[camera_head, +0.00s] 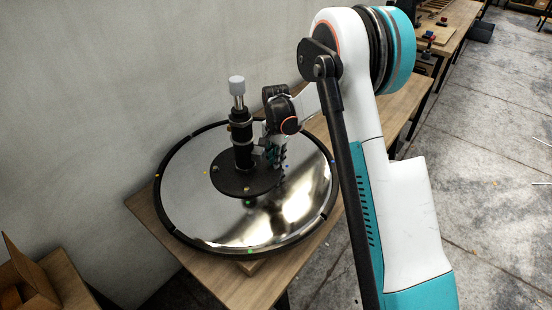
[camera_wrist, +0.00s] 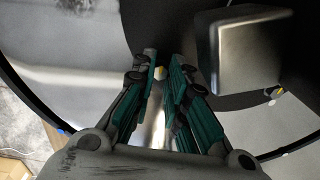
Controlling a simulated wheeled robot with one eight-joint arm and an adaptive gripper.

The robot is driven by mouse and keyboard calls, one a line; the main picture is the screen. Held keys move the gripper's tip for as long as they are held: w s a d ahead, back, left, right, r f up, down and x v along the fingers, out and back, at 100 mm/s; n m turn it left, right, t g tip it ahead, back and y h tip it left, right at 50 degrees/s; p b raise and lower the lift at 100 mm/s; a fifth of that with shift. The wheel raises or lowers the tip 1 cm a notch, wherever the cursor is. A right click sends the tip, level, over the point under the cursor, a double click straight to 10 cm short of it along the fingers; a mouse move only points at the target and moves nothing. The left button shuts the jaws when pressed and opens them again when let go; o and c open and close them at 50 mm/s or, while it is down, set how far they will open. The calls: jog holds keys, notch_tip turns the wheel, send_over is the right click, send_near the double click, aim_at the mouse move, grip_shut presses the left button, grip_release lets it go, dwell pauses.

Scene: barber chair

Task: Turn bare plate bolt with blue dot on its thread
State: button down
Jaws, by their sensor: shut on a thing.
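A round mirror-like plate (camera_head: 222,222) with a black rim lies on the table, with a black flange (camera_head: 232,186) and upright post (camera_head: 241,130) at its middle. My gripper (camera_head: 280,168) is low over the plate, just right of the post. In the wrist view its two fingers (camera_wrist: 164,62) point toward the flange area. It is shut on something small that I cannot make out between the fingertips. No bolt with a blue dot on its thread can be made out.
A grey metal block (camera_wrist: 240,52) stands close right of the fingers in the wrist view. A green dot (camera_head: 250,251) is on the near rim. The wooden table (camera_head: 252,287) stands by a grey wall (camera_head: 80,120). A wooden box (camera_head: 28,282) is at lower left. Open floor lies right.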

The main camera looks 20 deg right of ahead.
jog(key=c, duration=1.5)
grip_release()
jog(key=shift+c, duration=0.2)
notch_tip(320, 180, up, 12)
